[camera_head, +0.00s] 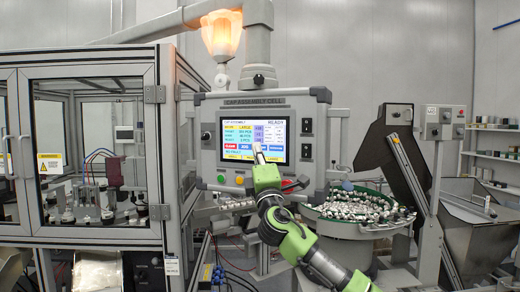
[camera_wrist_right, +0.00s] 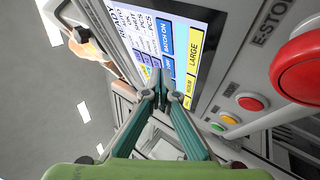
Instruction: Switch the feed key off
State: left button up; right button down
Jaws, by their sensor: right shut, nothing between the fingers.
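The control panel (camera_head: 213,108) carries a lit touchscreen (camera_head: 238,127) headed "CAP ASSEMBLY" and "READY". A row of red and blue keys runs along its lower part; the head view is too small to read a feed key for certain. The wrist view shows the screen turned on its side, with a blue "BATCH ON" key (camera_wrist_right: 166,37) and a yellow "LARGE" key (camera_wrist_right: 194,50). My right gripper (camera_head: 258,148) is shut and empty, its tips in front of the screen's lower middle and hiding part of the key row. I cannot tell whether they touch it. My left gripper is not in view.
Below the screen are a green button (camera_head: 221,179), a yellow button (camera_head: 239,180) and a red emergency stop (camera_wrist_right: 305,68) close to my right gripper. Black switches (camera_head: 306,125) sit right of the screen. A bowl of caps (camera_head: 355,207) stands right; a glazed cabinet (camera_head: 85,60) stands left.

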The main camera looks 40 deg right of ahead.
jog(key=shift+s+a, duration=0.3)
jog(key=shift+a, duration=0.2)
jog(key=shift+a, duration=0.1)
jog(key=shift+s+a, duration=0.45)
jog(key=shift+a, duration=0.25)
jog(key=shift+s+a, duration=0.4)
jog(key=shift+a, duration=0.25)
jog(key=shift+s+a, duration=0.45)
jog(key=shift+a, duration=0.25)
